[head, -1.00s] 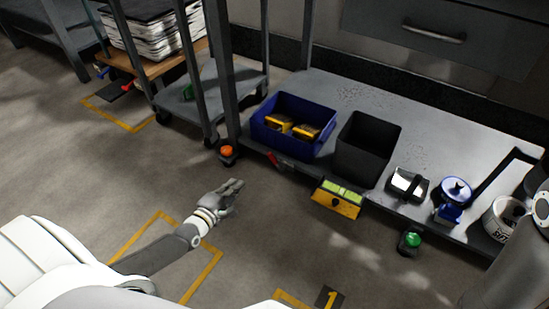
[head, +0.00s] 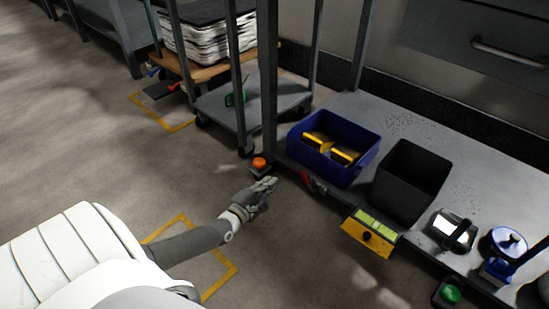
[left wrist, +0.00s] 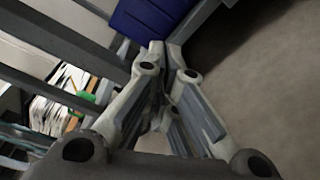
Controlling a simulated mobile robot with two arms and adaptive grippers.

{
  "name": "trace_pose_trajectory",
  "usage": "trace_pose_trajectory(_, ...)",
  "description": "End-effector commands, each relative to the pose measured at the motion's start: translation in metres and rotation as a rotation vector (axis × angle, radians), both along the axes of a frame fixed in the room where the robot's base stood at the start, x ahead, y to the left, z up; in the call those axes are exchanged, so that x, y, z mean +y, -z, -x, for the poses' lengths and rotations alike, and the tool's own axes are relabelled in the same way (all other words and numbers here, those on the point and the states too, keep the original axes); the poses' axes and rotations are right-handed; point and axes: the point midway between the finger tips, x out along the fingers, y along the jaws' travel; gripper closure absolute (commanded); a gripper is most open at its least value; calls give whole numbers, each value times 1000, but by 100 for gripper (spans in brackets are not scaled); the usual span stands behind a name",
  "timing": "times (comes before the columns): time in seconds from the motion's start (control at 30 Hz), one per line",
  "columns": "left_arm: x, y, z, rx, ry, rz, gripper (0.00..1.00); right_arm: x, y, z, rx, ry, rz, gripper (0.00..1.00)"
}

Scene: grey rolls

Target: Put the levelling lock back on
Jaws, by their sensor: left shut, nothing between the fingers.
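My left gripper (head: 268,186) is shut and empty, low beside the shelf's near left corner. It also shows in the left wrist view (left wrist: 166,48), fingertips together with nothing between them. An orange-topped foot (head: 259,163) stands at the shelf's corner post, just behind the fingertips in the head view. A red lever-like piece (head: 313,183) is at the shelf's front edge, right of the gripper. A green-topped foot (head: 451,294) is farther right. I cannot tell for certain which piece is the levelling lock. My right gripper is not in view.
A blue bin (head: 309,161) with yellow items and a black bin (head: 392,186) stand on the grey shelf (head: 365,105). A yellow block with a green top (head: 368,233) is at the shelf's front edge. A cart (head: 222,110) stands behind left. The floor at left is clear.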

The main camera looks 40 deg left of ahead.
Motion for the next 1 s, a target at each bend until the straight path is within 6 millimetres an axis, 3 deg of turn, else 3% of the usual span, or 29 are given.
trace_pose_trajectory(0.03, 1, 4, -9, -5, -1, 0, 100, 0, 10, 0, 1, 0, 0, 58)
trace_pose_trajectory(0.47, 5, 10, -83, -4, -2, 1, 100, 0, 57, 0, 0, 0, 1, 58)
trace_pose_trajectory(0.73, -23, -7, -75, 0, 0, 5, 100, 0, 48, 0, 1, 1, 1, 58)
trace_pose_trajectory(1.0, -31, -11, -72, 0, 0, 1, 100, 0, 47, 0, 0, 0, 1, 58)
